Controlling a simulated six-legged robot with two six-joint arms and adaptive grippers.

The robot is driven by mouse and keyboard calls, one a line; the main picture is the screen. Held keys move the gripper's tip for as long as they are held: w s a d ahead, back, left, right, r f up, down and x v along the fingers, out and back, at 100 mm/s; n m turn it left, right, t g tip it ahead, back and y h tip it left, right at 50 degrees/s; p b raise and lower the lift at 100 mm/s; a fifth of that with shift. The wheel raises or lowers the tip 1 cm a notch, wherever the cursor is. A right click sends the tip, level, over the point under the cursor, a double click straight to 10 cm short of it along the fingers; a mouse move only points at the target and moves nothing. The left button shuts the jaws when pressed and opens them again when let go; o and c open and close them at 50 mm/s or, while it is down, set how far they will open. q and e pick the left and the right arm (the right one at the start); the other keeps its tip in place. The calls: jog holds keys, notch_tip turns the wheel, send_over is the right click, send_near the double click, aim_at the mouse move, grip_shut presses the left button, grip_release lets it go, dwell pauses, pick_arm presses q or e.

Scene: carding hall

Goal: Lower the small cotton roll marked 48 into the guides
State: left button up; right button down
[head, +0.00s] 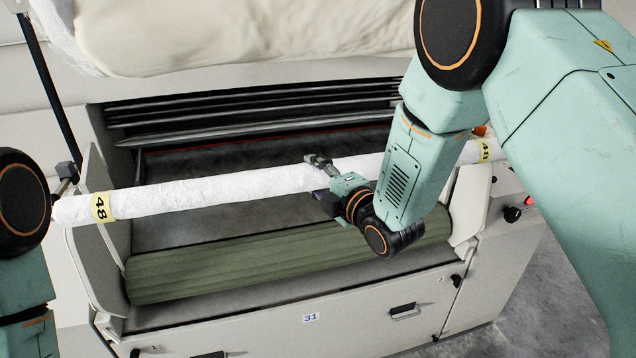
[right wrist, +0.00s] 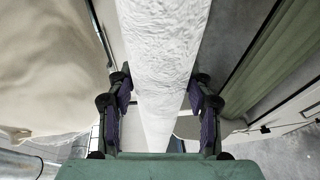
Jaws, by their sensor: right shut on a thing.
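The small cotton roll (head: 235,187) is a long white cylinder with yellow bands marked 48 near both ends. It lies nearly level across the machine front, its right end slightly higher in the picture. My right gripper (head: 322,180) is shut on it right of its middle. In the right wrist view the roll (right wrist: 160,45) runs between the two fingers of the gripper (right wrist: 161,98). Pale side plates, seemingly the guides, stand at the left (head: 97,245) and right (head: 470,200). Whether the ends touch them I cannot tell. My left arm shows at the left edge; its gripper does not show.
A fluted green roller (head: 245,262) lies below and in front of the cotton roll. A big cream cotton roll (head: 240,35) fills the top, above dark metal bars (head: 250,110). The machine's front panel (head: 260,335) bears a 31 label. Grey floor is at right.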

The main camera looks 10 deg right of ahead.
jog(key=shift+w+d+r, duration=0.1)
jog(key=shift+w+d, duration=0.05)
jog(key=shift+w, duration=0.3)
jog(key=shift+w+d+b, duration=0.1)
jog(key=shift+w+b, duration=0.2)
jog(key=shift+w, duration=0.55)
jog(key=w+a+b, duration=0.1)
jog(key=w+b, duration=0.6)
jog(key=w, duration=1)
jog(key=shift+w+a, duration=0.25)
jog(key=shift+w, duration=0.1)
